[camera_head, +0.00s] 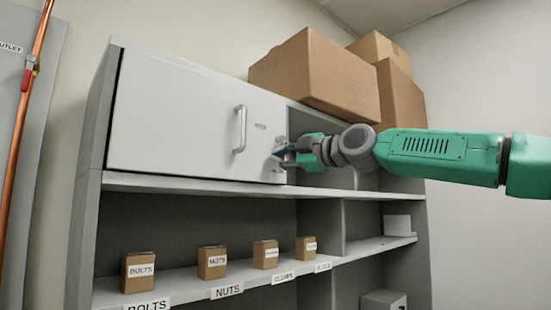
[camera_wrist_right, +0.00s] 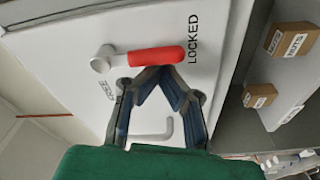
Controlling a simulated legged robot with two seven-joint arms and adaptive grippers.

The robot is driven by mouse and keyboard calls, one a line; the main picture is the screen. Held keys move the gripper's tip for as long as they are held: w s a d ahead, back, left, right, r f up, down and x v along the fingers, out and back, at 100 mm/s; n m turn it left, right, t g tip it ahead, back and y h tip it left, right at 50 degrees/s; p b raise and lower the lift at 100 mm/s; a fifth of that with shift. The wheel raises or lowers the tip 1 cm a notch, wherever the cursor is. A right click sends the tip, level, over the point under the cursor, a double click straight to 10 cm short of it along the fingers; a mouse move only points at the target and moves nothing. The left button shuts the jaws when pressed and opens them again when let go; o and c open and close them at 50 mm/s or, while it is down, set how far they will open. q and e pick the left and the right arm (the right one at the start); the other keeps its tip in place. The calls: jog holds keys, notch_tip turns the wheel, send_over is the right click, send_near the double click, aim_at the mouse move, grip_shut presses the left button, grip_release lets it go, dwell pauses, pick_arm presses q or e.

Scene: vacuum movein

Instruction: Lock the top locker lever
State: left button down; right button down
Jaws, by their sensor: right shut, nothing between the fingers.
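The locker lever (camera_wrist_right: 158,60) has a red grip on a grey pivot and shows in the right wrist view. Its red end points at the word LOCKED on the white locker door (camera_wrist_right: 120,25). My right gripper (camera_wrist_right: 160,72) is shut and empty, its fingertips right beside the red grip; I cannot tell whether they touch it. In the head view my right gripper (camera_head: 283,157) is at the lower right edge of the locker door (camera_head: 190,125), which looks closed. There the gripper hides most of the lever. My left gripper is not in view.
A grey door handle (camera_head: 240,130) stands left of the gripper. Cardboard boxes (camera_head: 318,72) sit on the cabinet top. Small labelled boxes, such as the bolts box (camera_head: 139,272), stand on the shelf (camera_head: 190,293) below. A copper pipe (camera_head: 22,120) runs at far left.

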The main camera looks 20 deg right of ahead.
jog(key=shift+d+r, duration=0.1)
jog(key=shift+d, duration=0.1)
jog(key=v, duration=1.1)
jog(key=shift+s+a, duration=0.25)
jog(key=shift+s, duration=0.15)
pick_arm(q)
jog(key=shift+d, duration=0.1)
pick_arm(e)
jog(key=shift+d, duration=0.15)
